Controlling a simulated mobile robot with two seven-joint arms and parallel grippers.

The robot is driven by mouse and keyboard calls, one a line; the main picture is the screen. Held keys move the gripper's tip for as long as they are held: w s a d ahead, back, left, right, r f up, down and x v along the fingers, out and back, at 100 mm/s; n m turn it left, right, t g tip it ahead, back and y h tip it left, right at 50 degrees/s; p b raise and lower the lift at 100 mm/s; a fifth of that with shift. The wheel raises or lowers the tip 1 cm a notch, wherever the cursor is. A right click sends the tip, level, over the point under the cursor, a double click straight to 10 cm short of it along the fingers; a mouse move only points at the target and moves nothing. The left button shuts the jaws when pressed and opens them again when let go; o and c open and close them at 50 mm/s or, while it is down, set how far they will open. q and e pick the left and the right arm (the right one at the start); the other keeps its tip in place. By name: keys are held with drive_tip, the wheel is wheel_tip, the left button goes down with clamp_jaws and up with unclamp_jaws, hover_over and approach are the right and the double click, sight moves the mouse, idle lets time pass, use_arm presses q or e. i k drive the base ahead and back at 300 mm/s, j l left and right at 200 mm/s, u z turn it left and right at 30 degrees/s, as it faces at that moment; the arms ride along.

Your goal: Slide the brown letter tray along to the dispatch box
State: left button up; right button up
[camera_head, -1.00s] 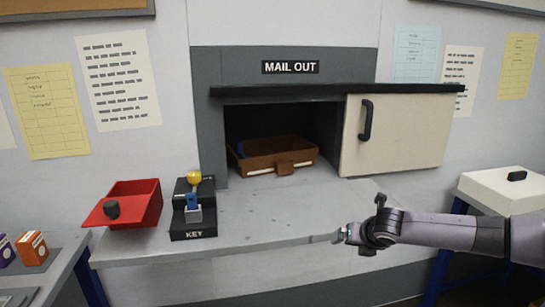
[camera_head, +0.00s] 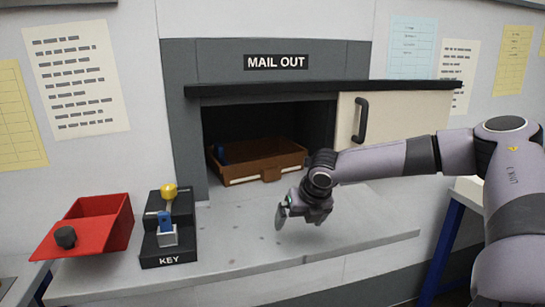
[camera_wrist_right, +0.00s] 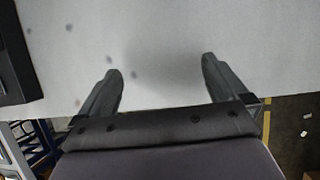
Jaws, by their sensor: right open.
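The brown letter tray (camera_head: 262,173) sits inside the dark hatch opening under the MAIL OUT sign. I cannot make out a dispatch box by name. My left gripper is not in view.
A cream sliding door (camera_head: 400,122) with a black handle (camera_head: 361,120) covers the right of the hatch. A black KEY stand (camera_head: 168,228) with a yellow knob and a red open box (camera_head: 91,230) stand on the left. The middle of the counter (camera_head: 235,243) is clear.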

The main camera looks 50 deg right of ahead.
sight(265, 159)
drive_tip(key=i+l, duration=0.25)
drive_tip(key=l, duration=0.15)
drive_tip(key=i+l, duration=0.5)
drive_tip(key=l, duration=0.25)
